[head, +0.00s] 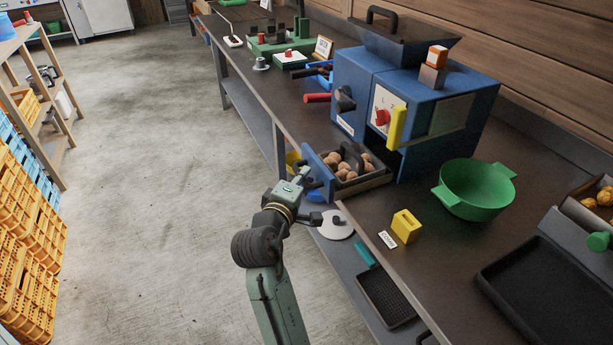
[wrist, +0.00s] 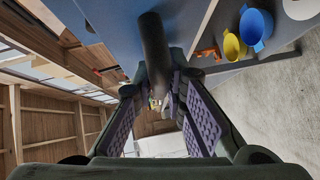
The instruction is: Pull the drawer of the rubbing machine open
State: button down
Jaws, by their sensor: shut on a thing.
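The rubbing machine (head: 440,125) is a blue box on the bench. Its drawer (head: 372,182) stands pulled out at the lower left, with brown chestnuts (head: 358,168) and a dark curved piece inside. The drawer's blue front (head: 317,170) reaches past the bench edge. My gripper (head: 310,184) is at that front. In the wrist view the dark bar handle (wrist: 154,50) stands out from the blue front (wrist: 110,22), and my gripper (wrist: 160,92) is shut on it. In the head view my gripper hides most of the handle.
A green pot (head: 475,190), a yellow block (head: 406,226) and a small label card (head: 387,240) sit right of the drawer. A shelf below the bench holds a black tray (head: 385,297). The floor to the left is clear up to the orange crates (head: 30,235).

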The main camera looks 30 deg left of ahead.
jog(key=c, duration=1.6)
grip_release()
jog(key=v, duration=1.2)
